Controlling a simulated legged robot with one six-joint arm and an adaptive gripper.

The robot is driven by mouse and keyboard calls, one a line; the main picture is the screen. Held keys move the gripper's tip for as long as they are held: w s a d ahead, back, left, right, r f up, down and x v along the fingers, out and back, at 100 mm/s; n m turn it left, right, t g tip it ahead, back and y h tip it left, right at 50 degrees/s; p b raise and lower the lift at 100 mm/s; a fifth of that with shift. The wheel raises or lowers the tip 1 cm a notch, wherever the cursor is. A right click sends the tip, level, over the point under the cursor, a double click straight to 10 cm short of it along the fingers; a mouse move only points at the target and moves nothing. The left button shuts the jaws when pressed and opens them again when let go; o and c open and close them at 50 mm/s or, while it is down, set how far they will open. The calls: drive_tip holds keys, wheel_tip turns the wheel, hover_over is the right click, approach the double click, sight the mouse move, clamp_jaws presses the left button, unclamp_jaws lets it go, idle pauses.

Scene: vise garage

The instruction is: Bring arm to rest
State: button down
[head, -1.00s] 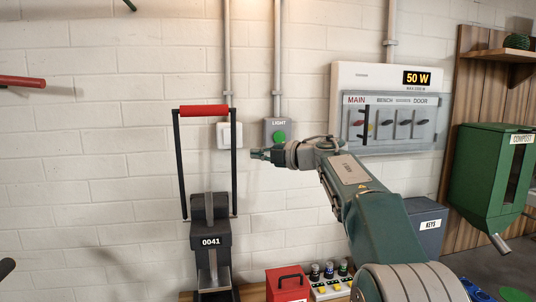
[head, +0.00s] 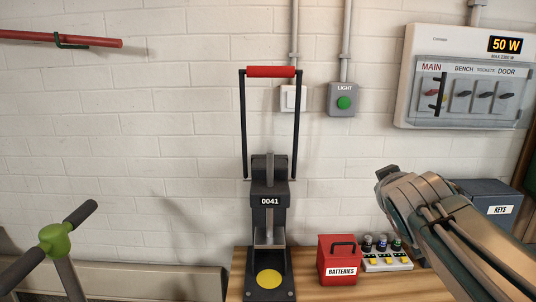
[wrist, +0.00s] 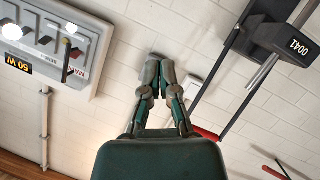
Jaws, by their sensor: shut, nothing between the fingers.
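My arm (head: 440,215) shows at the right of the head view, bent, reaching in from the lower right corner. The fingers of my gripper cannot be made out clearly there. In the wrist view my gripper (wrist: 158,85) is at the centre, its two fingers meeting at the tips, with nothing between them. It points towards the white brick wall, and that view is upside down. No object is in contact with the fingers.
A black press (head: 270,215) with a raised red handle (head: 271,72) stands on the wooden bench (head: 325,290). A red batteries box (head: 338,262), a button panel (head: 388,262) and a keys box (head: 494,205) are nearby. The light switch (head: 342,100) and breaker panel (head: 465,85) are on the wall.

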drive_tip(key=s+a+f+m+g+y, duration=0.1)
drive_tip(key=s+f+g, duration=0.3)
drive_tip(key=s+f, duration=0.6)
drive_tip(key=s+a+f+m+g+y, duration=0.2)
drive_tip(key=s+a+f+g, duration=0.2)
drive_tip(key=s+f, duration=0.5)
drive_tip(key=shift+s+a+f, duration=0.2)
drive_tip(key=shift+s+f, duration=0.2)
drive_tip(key=shift+s, duration=0.5)
drive_tip(key=shift+a, duration=0.15)
